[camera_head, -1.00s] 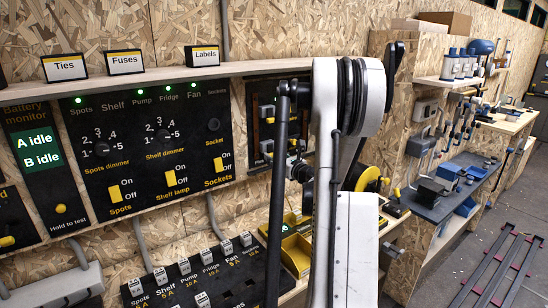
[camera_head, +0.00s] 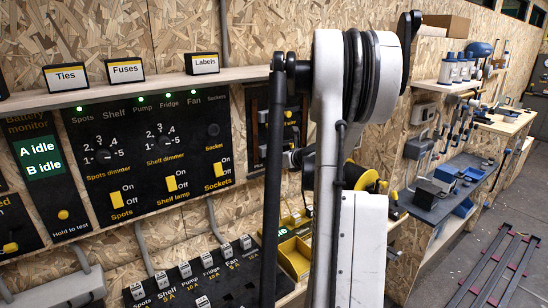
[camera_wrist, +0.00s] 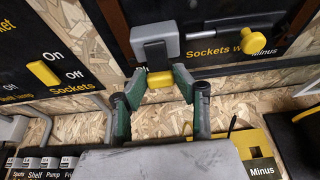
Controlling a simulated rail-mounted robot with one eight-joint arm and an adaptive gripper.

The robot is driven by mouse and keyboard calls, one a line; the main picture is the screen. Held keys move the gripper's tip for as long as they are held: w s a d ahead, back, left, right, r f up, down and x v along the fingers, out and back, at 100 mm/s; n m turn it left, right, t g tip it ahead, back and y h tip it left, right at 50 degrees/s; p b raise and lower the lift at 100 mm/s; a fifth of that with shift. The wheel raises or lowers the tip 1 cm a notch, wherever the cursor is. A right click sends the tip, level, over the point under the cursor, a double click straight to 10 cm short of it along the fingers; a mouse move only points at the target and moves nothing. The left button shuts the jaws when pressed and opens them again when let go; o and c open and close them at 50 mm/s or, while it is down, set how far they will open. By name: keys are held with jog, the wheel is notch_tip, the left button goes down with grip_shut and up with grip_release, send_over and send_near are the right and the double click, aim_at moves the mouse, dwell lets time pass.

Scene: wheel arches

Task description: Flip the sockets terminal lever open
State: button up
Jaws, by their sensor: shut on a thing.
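In the wrist view a grey terminal block (camera_wrist: 150,33) sits on the black panel, left of the "Sockets w... Minus" lettering. A dark piece (camera_wrist: 156,55) with a yellow end (camera_wrist: 160,80) hangs from its lower side; I take this as the lever. My gripper (camera_wrist: 160,78) has its green fingers on both sides of the yellow end, closed on it. The yellow end points down toward the gripper. In the head view my arm hides the fingers and the terminal; only a strip of the terminal panel (camera_head: 297,108) shows.
A yellow knob on a rod (camera_wrist: 262,40) juts out right of the terminal. A switch panel (camera_head: 150,150) is at the left, with a fuse panel (camera_head: 215,275) below. A yellow bin (camera_head: 295,256) lies under the terminal panel. Bare board lies between panels.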

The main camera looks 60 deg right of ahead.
jog(key=shift+s+a+r+g+y+p, duration=0.1)
jog(key=shift+r+g+y+p, duration=0.55)
jog(key=shift+g, duration=0.8)
jog(key=shift+s+r+g+y+p, duration=0.15)
jog(key=shift+r+g+y+p, duration=0.45)
jog(key=shift+g, duration=0.9)
jog(key=shift+s+a+r+g+y+p, duration=0.1)
jog(key=shift+r+g+y+p, duration=0.55)
jog(key=shift+g, duration=0.8)
jog(key=shift+r, duration=0.1)
jog(key=o, duration=1.1)
jog(key=shift+d, duration=0.1)
jog(key=shift+o, duration=0.2)
jog(key=v, duration=0.7)
jog(key=shift+r, duration=0.25)
